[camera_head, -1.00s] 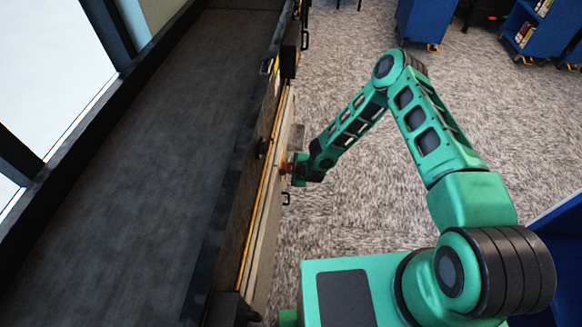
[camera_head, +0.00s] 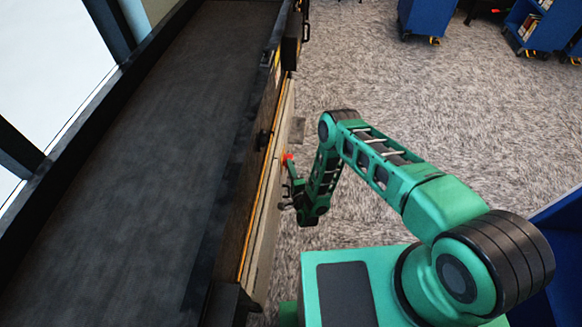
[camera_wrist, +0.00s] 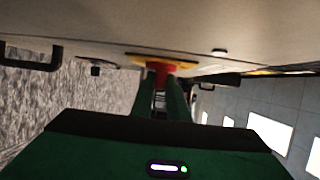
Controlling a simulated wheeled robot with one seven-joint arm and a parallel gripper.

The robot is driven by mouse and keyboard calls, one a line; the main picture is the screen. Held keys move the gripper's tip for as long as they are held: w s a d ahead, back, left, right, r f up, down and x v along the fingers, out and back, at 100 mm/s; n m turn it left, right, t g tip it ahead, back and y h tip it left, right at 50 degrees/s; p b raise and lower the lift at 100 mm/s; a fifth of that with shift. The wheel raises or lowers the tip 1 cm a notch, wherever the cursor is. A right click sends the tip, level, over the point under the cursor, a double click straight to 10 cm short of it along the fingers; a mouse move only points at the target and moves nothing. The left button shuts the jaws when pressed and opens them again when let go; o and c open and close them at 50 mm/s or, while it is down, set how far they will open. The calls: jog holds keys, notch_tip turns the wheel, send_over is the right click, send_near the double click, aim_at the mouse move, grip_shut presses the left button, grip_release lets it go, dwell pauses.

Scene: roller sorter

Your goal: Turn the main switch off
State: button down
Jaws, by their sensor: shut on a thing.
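The main switch is a red handle (camera_wrist: 162,68) on a yellow plate (camera_wrist: 135,58), fixed to the light side panel of the sorter. In the head view a small red part of the switch (camera_head: 287,157) shows at the sorter's side. My gripper (camera_wrist: 162,85) has its two green fingers closed around the red handle in the wrist view. In the head view my gripper (camera_head: 292,172) points at the panel, with the wrist hanging below and to the right. The fingers hide part of the handle, so its exact angle is unclear.
The sorter's dark belt (camera_head: 130,160) runs along the left. Black handles stick out from its side, one at the left of the wrist view (camera_wrist: 35,62). Carpet (camera_head: 390,80) is free to the right. Blue carts (camera_head: 545,25) stand at the far right.

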jog(key=shift+s+a+f+t+y, duration=0.1)
jog(key=shift+s+f+t+y, duration=0.05)
jog(key=shift+f+t+y, duration=0.2)
dwell(0.4)
jog(key=c, duration=1.8)
grip_release()
jog(key=shift+c, duration=0.2)
jog(key=shift+o, duration=0.6)
